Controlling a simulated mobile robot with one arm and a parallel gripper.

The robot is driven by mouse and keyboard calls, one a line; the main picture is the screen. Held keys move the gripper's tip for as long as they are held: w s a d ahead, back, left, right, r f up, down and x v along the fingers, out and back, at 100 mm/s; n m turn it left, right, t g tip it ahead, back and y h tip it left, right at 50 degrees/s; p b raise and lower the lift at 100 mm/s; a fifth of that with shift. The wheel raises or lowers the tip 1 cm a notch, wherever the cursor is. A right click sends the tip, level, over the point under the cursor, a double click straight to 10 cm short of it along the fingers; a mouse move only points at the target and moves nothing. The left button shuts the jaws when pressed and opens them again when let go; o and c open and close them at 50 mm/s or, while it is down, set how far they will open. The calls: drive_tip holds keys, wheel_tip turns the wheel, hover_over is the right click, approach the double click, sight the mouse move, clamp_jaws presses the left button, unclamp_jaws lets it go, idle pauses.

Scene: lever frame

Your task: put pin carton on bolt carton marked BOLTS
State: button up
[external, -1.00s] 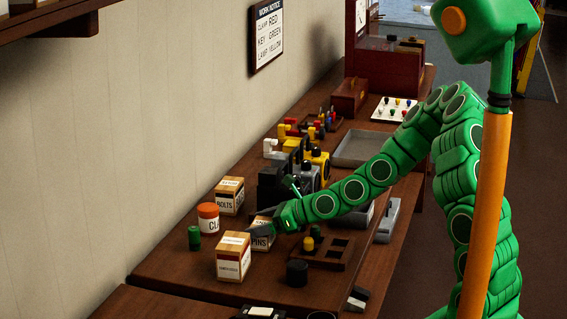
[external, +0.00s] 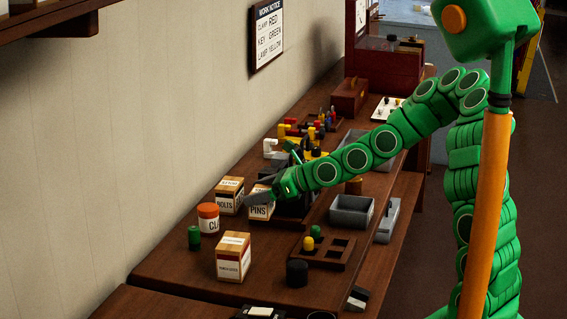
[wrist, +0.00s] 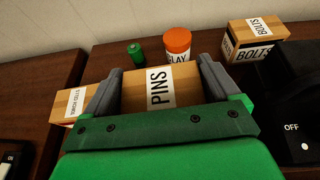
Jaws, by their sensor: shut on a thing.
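The pin carton (external: 260,205), a wooden-coloured box with a white PINS label, is held in my gripper (external: 266,198). In the wrist view the pin carton (wrist: 160,88) sits between the two grey fingers of my gripper (wrist: 158,80). The bolt carton marked BOLTS (external: 229,196) stands on the bench just left of the pin carton in the external view. In the wrist view the bolt carton (wrist: 252,42) is at the upper right, apart from the held carton. The gap under the held carton is hard to judge.
An orange-lidded CLAY jar (external: 208,217) and a green cylinder (external: 194,238) stand near the bolt carton. Another carton (external: 233,257) stands in front. A black device with an OFF mark (wrist: 298,110) is at right in the wrist view. A brown holed tray (external: 328,251) lies nearby.

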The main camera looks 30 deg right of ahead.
drive_tip(key=shift+w+d+r, duration=0.1)
drive_tip(key=shift+w+r, duration=0.15)
drive_tip(key=shift+r, duration=0.5)
drive_tip(key=shift+w+d+r+n+g+y, duration=1.3)
drive_tip(key=shift+w+d+r, duration=0.9)
drive_tip(key=shift+w+r, duration=3.1)
hover_over(227, 183)
drive_tip(key=shift+n+g, duration=0.3)
drive_tip(key=shift+n, duration=0.1)
drive_tip(key=shift+s+f, duration=0.1)
drive_tip(key=shift+f, duration=6.35)
